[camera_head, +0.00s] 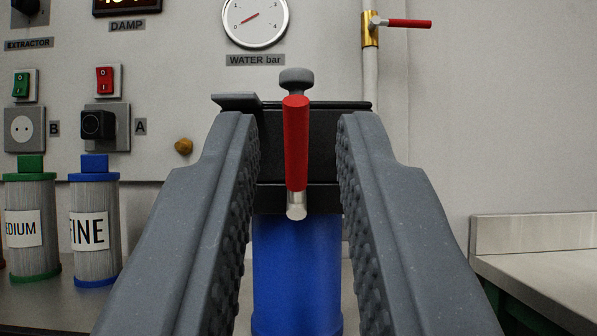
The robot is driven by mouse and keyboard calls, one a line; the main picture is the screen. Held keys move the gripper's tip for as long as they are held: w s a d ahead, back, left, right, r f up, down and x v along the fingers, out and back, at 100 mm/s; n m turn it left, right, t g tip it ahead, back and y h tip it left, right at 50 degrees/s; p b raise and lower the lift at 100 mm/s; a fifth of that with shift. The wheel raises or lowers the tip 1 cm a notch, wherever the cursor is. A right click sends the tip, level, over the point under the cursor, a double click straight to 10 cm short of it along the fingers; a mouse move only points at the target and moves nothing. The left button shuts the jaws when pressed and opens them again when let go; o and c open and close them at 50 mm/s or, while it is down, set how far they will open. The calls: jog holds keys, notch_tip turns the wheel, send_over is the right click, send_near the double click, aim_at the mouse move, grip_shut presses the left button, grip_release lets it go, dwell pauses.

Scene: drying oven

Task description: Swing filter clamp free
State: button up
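The filter clamp (350,135) is a dark block on top of a blue cylindrical filter housing (297,270). A red lever (296,145) with a silver lower end hangs down its front, and a grey knob (296,78) stands above it. My gripper (298,130) is open, with one finger on each side of the lever and gaps between them. I cannot tell whether the fingertips reach past the lever in depth. The fingers hide the sides of the clamp.
Filters marked FINE (94,225) and MEDIUM (31,225) stand on the left bench. A panel with switches and a water gauge (255,18) is behind. A red-handled valve (405,23) is on a pipe, upper right. A counter (540,262) is at right.

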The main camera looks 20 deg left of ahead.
jog(key=shift+s+d+b, duration=0.2)
jog(key=shift+s+d, duration=0.1)
jog(key=shift+s, duration=0.55)
jog(key=shift+s+d+b, duration=0.15)
jog(key=shift+s+d, duration=0.2)
jog(key=shift+s, duration=0.55)
jog(key=shift+s+d+b, duration=0.2)
jog(key=shift+s+d, duration=0.1)
jog(key=shift+s, duration=0.55)
